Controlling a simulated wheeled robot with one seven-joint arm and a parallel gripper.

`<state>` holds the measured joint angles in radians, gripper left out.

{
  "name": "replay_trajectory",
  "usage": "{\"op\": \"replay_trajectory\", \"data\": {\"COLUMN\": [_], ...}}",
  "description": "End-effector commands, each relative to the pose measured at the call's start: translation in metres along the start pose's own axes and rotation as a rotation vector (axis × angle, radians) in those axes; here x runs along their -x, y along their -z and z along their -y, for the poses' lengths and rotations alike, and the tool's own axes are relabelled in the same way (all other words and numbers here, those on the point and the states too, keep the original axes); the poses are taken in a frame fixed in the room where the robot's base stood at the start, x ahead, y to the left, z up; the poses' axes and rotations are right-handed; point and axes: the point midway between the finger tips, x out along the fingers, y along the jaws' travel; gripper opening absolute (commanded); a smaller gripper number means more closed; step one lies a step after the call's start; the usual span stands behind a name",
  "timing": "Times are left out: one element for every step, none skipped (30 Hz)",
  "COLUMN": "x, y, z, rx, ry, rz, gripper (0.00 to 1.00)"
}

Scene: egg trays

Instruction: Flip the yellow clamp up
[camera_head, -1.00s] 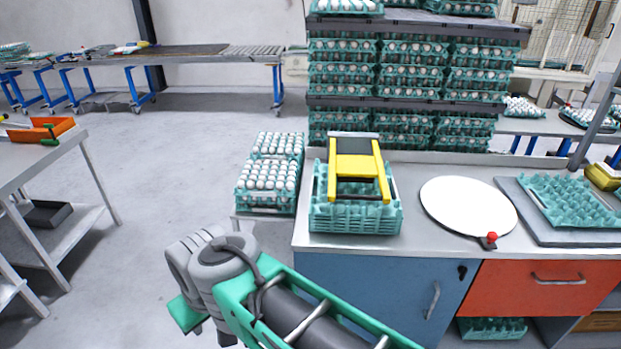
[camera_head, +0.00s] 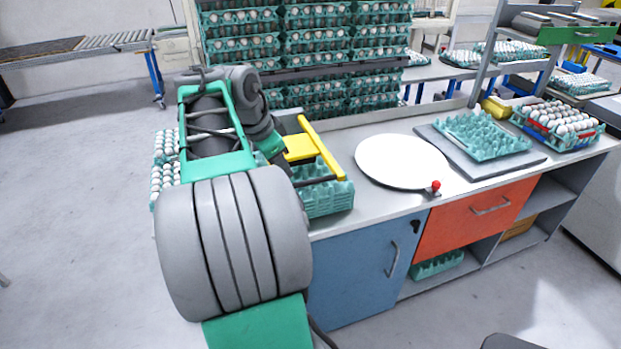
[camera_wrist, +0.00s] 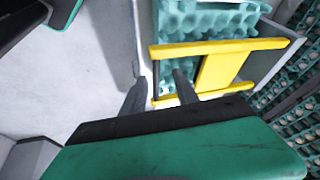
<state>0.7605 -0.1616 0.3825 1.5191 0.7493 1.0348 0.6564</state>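The yellow clamp (camera_head: 299,149) lies across the teal egg trays (camera_head: 328,203) at the left end of the counter, partly hidden by my arm. In the wrist view, the clamp (camera_wrist: 217,72) shows two yellow side bars joined by a yellow plate, with a dark crossbar at its left end. My gripper (camera_wrist: 160,77) is open. Its two dark fingers point toward the clamp's left end, one on each side of the dark crossbar in the picture. I cannot tell whether they touch it. My arm hides the gripper in the head view.
A white round plate (camera_head: 402,162) with a red knob (camera_head: 436,187) is to the right on the counter. Beyond it, an empty teal tray (camera_head: 482,136) lies on a grey board. Stacked egg trays stand behind the counter. Floor at left is open.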

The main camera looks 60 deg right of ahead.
Motion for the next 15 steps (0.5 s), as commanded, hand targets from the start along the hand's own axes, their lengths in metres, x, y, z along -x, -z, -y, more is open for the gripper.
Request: {"op": "replay_trajectory", "data": {"x": [-0.011, -0.014, -0.017, -0.019, -0.022, -0.027, -0.031, -0.036, -0.044, -0.05, -0.056, -0.064, -0.069, -0.074, -0.08], "y": [0.025, 0.034, 0.043, 0.046, 0.048, 0.049, 0.049, 0.049, 0.049, 0.05, 0.051, 0.051, 0.051, 0.051, 0.051], "z": [-0.007, -0.01, -0.013, -0.015, -0.016, -0.016, -0.017, -0.017, -0.018, -0.018, -0.018, -0.019, -0.019, -0.019, -0.019], "rx": [-0.12, -0.173, -0.22, -0.241, -0.252, -0.255, -0.255, -0.252, -0.254, -0.252, -0.252, -0.252, -0.252, -0.252, -0.25], "ry": [-0.031, -0.044, -0.053, -0.058, -0.061, -0.062, -0.062, -0.061, -0.062, -0.062, -0.061, -0.062, -0.061, -0.06, -0.06], "rz": [-0.017, -0.024, -0.031, -0.035, -0.036, -0.037, -0.038, -0.037, -0.036, -0.037, -0.037, -0.037, -0.037, -0.037, -0.036], "gripper": [0.36, 0.36, 0.36, 0.36, 0.36, 0.36, 0.36, 0.36, 0.36, 0.36, 0.36, 0.36, 0.36, 0.36, 0.36]}}
